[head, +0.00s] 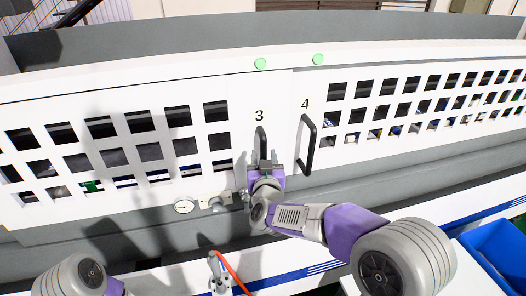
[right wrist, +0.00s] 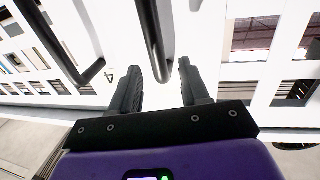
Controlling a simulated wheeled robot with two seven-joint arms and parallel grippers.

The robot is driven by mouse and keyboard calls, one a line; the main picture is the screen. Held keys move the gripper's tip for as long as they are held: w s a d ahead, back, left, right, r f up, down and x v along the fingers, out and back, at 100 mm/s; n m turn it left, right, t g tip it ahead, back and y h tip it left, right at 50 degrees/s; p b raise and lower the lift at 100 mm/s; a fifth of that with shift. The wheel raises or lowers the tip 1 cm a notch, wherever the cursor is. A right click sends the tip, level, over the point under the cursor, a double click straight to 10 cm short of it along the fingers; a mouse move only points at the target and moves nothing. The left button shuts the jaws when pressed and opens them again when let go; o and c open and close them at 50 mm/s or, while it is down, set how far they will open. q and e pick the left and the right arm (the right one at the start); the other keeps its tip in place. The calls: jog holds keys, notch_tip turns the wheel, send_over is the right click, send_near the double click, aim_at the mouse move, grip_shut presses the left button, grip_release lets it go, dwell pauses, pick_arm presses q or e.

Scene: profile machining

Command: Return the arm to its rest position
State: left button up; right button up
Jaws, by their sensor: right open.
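My right gripper (head: 264,166) is at the lower end of the black handle (head: 262,140) on the white door marked 3. In the right wrist view its two fingers (right wrist: 159,78) are apart. The end of that handle (right wrist: 153,35) shows between the fingertips, with a gap on each side. I cannot tell how deep it sits between them. My right arm reaches up to it from the lower right. Part of my left arm shows at the lower left of the head view; its gripper is out of view.
The door marked 4 has its own black handle (head: 308,145), close to the right of my gripper. A pressure gauge (head: 183,206) is at the lower left of the gripper. A blue bin (head: 497,255) stands at the lower right. An orange hose (head: 232,270) shows at the bottom.

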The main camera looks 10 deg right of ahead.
jog(key=shift+s+a, duration=0.2)
jog(key=shift+s, duration=1)
jog(key=s+f+n+g+y+b, duration=0.15)
jog(key=s+f+g, duration=0.25)
jog(key=f, duration=1.3)
jog(key=s+f+g+y+b, duration=0.1)
jog(key=s+f+g+y, duration=0.2)
jog(key=f, duration=1.3)
jog(key=s+a+f+m+g+y+b, duration=0.1)
jog(key=s+a+f+g, duration=0.1)
jog(key=s+f+g, duration=0.3)
jog(key=s+a+f+m+g+y+b, duration=0.1)
jog(key=s+f+g, duration=0.4)
jog(key=s+f, duration=0.8)
jog(key=s+a, duration=0.1)
jog(key=s, duration=0.4)
jog(key=shift+s+f, duration=0.15)
jog(key=shift+f, duration=0.1)
jog(key=shift+y, duration=0.25)
